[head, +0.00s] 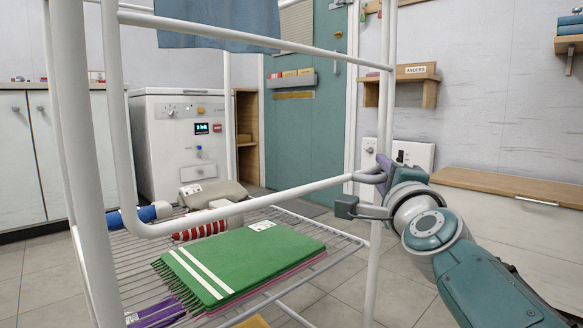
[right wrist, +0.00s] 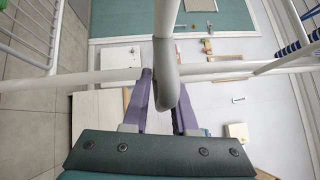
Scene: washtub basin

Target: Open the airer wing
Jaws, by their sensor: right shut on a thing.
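The airer is a white tube frame with uprights (head: 72,130) and wire shelves. Its wing looks like a U-shaped white tube (head: 250,203), hanging down with a rounded corner at the lower left. My right gripper (head: 368,187) is shut on the wing's tube near its right end, beside the airer's right upright. In the right wrist view, the purple finger pads of the right gripper (right wrist: 163,100) stand either side of a rounded tube end (right wrist: 165,72). The exact contact is partly hidden by the tube. My left gripper is not in view.
A green folded cloth (head: 235,265) and rolled towels lie on the wire shelf (head: 310,222) below. A blue cloth (head: 225,20) hangs above. A white appliance (head: 180,145) and a teal door (head: 305,120) stand behind. A wooden bench (head: 510,187) is at right; tiled floor lies before it.

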